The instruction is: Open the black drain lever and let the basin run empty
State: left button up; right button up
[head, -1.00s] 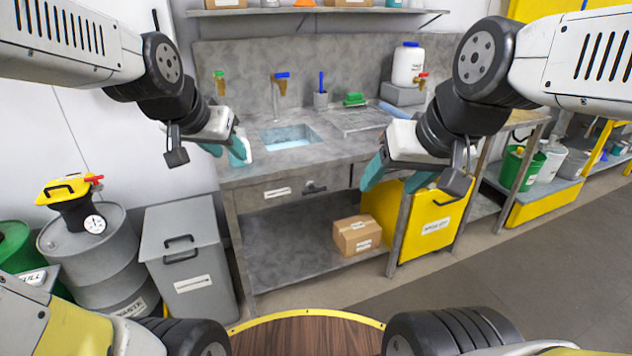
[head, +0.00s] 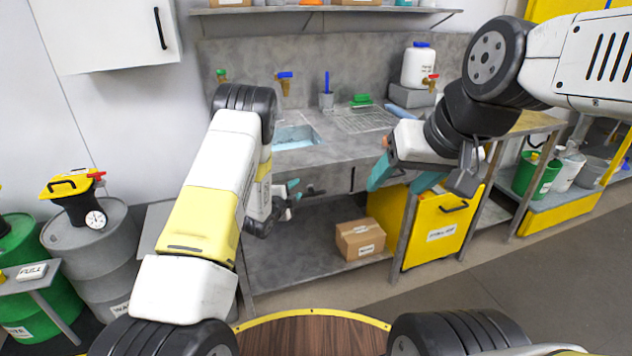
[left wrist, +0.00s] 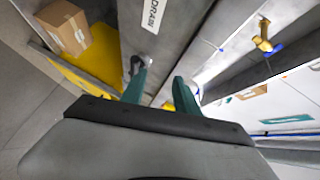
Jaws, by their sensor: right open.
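The grey sink bench has a basin (head: 296,137) with pale blue water showing in it; my left arm hides part of it. The black drain lever (head: 314,190) is on the bench's front panel, below the basin. My left gripper (head: 294,191) is just left of the lever, with its teal fingers apart. In the left wrist view the fingers (left wrist: 163,74) are open beside the panel with the DRAIN label (left wrist: 152,14). A small dark part lies at one fingertip; I cannot tell whether they touch. My right gripper (head: 405,178) is open and empty before the bench's right side.
A cardboard box (head: 360,239) sits on the lower shelf beside a yellow bin (head: 440,225). A grey drum (head: 95,255) with a black and yellow pump (head: 75,198) stands at left.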

aim_at(312, 195)
pick_arm(q)
jog(key=d+f, duration=0.1)
jog(key=d+f+m+h, duration=0.1)
jog(key=f, duration=0.1)
jog(key=d+f+m, duration=0.1)
jog(key=shift+s+f+h, duration=0.3)
jog(key=shift+f+h, duration=0.1)
jog(key=x, duration=0.7)
jog(key=shift+w, duration=0.15)
grip_shut()
